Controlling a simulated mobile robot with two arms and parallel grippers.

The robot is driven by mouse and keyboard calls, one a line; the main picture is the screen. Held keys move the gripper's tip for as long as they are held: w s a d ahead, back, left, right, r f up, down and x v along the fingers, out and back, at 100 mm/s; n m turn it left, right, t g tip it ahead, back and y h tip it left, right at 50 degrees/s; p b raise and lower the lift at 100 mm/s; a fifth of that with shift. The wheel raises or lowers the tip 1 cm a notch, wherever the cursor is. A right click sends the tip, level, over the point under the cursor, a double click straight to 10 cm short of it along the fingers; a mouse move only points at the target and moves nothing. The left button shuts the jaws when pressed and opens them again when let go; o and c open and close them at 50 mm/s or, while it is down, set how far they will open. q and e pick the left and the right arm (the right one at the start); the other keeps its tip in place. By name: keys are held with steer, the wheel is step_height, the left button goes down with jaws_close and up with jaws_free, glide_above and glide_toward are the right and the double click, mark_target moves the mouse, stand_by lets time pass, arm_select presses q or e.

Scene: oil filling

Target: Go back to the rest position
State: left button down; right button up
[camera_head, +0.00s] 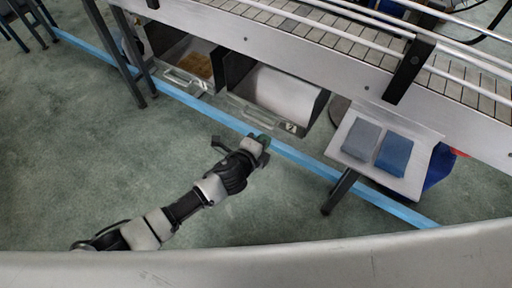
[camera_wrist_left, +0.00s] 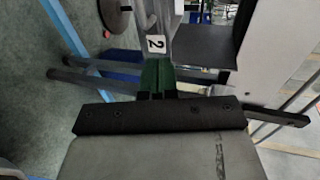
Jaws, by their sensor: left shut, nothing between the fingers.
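My left arm reaches in from the lower left in the head view. Its gripper (camera_head: 264,141) is over the floor by the blue line, just in front of the bin with the label "2". In the left wrist view the green fingers of my left gripper (camera_wrist_left: 157,78) are together with nothing between them. The label "2" (camera_wrist_left: 154,43) shows just beyond the fingertips; I cannot tell the exact gap. My right gripper is in neither view.
A long conveyor (camera_head: 320,40) runs along the top right. Under it are an open bin (camera_head: 270,88) and another bin with brown contents (camera_head: 197,65). A small shelf (camera_head: 400,183) holds a grey and a blue item. Green floor (camera_head: 100,150) at left is clear.

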arm_select(q)
steer(key=s+a+f+n+g+y+p, duration=0.25)
steer(key=s+a+f+n, duration=0.35)
steer(key=a+f, duration=0.3)
steer(key=s+a+f+n+g+y+p, duration=0.2)
steer(key=s+a+f+n+y, duration=0.3)
steer(key=a+f, duration=0.45)
steer(key=s+a+f+n+g+p, duration=0.1)
steer(key=s+a+f+n+g, duration=0.1)
steer(key=s, duration=0.8)
steer(key=s+a+f+n+g+p, duration=0.1)
steer(key=s+a+f+n, duration=0.3)
steer(key=s, duration=0.7)
steer(key=s+a+f+n+g+y+p, duration=0.1)
steer(key=s+a+f+n+g, duration=0.2)
steer(key=s, duration=0.8)
steer(key=a+f+n, duration=0.1)
steer(key=n, duration=0.1)
steer(key=shift+f+n, duration=0.35)
steer(key=shift+n, duration=0.05)
